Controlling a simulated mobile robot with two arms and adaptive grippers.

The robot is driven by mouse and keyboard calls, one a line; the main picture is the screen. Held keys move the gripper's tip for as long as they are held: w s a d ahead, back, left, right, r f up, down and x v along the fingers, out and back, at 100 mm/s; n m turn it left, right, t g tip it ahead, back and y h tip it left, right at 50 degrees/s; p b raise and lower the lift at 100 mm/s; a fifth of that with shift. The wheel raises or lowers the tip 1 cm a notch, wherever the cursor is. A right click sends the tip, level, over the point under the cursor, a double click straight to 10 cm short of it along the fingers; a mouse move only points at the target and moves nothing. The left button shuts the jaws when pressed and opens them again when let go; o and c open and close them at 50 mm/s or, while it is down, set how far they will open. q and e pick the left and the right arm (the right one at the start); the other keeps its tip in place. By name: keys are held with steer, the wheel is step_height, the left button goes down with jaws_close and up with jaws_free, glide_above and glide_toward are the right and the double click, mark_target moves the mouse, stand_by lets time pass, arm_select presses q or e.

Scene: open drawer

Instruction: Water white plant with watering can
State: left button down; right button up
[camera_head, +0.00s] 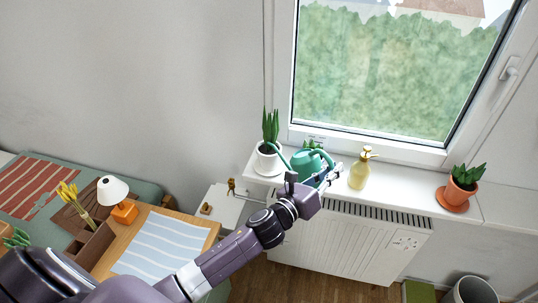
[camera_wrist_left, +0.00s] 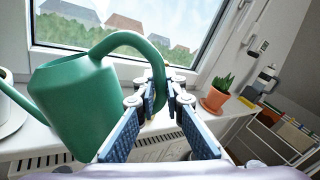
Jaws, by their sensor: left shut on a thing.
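The green watering can (camera_head: 307,162) is above or on the windowsill, just right of the white plant pot (camera_head: 266,160). My left gripper (camera_head: 326,176) is shut on its handle, at the can's right side. In the left wrist view the can (camera_wrist_left: 75,108) fills the left, and its curved handle passes between the fingers (camera_wrist_left: 160,98). Its thin spout points left and up, its tip overlapping the white pot's right rim in the head view. I cannot tell whether they touch. The white pot holds a tall spiky green plant (camera_head: 270,126). My right gripper is not in view.
A yellow spray bottle (camera_head: 360,170) stands on the sill right of my left gripper. A terracotta pot (camera_head: 460,191) is farther right. The window (camera_head: 400,80) is behind, a radiator (camera_head: 345,240) below. A desk with a lamp (camera_head: 113,190) is at left.

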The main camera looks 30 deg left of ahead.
arm_select(q)
steer(key=shift+r, duration=0.5)
steer(key=shift+f, duration=0.1)
step_height(320, 180, down, 6)
steer(key=m+b, duration=0.2)
steer(key=b, duration=0.3)
steer(key=shift+d+m+b, duration=0.25)
steer(key=shift+m+b, duration=0.05)
step_height(320, 180, down, 7)
steer(key=m+b, duration=0.2)
steer(key=b, duration=0.3)
steer(key=shift+a+r+m+b, duration=0.2)
steer(key=shift+a+m+b, duration=0.1)
steer(key=shift+a+b, duration=0.1)
steer(key=shift+s, duration=0.15)
